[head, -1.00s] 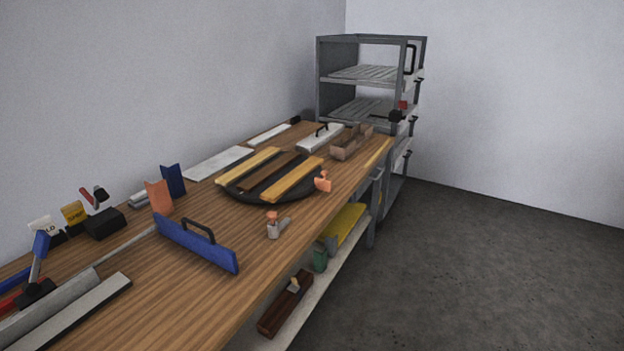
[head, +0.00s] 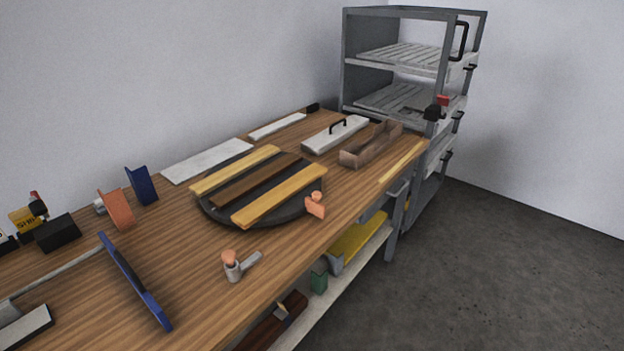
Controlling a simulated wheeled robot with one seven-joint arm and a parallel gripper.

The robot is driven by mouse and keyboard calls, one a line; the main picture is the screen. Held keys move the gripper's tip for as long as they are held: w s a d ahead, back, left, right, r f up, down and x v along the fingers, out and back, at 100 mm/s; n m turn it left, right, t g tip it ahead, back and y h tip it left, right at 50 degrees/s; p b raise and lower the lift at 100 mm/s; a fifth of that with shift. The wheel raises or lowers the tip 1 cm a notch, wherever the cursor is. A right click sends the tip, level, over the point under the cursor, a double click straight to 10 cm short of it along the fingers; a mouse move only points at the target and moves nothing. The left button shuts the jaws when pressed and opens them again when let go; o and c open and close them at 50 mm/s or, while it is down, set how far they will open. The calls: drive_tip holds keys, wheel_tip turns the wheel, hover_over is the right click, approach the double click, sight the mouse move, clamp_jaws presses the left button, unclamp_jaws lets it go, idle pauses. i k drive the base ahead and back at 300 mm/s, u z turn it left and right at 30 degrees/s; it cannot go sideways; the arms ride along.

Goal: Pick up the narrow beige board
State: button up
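A narrow, pale yellow-beige board (head: 402,162) lies flat along the front edge of the wooden bench, toward its far end. Two wider yellow-tan boards, the rear one (head: 236,169) and the front one (head: 280,194), lie on a round black turntable (head: 212,211). A dark brown board (head: 257,179) lies between them. My gripper is not in view, so its state does not show.
An open brown tray (head: 371,146) and a white board with a black handle (head: 336,134) are near the beige board. A grey rack (head: 447,60) stands at the bench's far end. Orange-topped clamps (head: 315,205) sit along the front edge. The floor (head: 530,260) at right is clear.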

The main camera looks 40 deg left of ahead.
sight(251, 213)
drive_tip(key=u, duration=0.25)
drive_tip(key=i, duration=1.05)
drive_tip(key=u, duration=1.1)
drive_tip(key=i, duration=0.65)
drive_tip(key=u, duration=0.45)
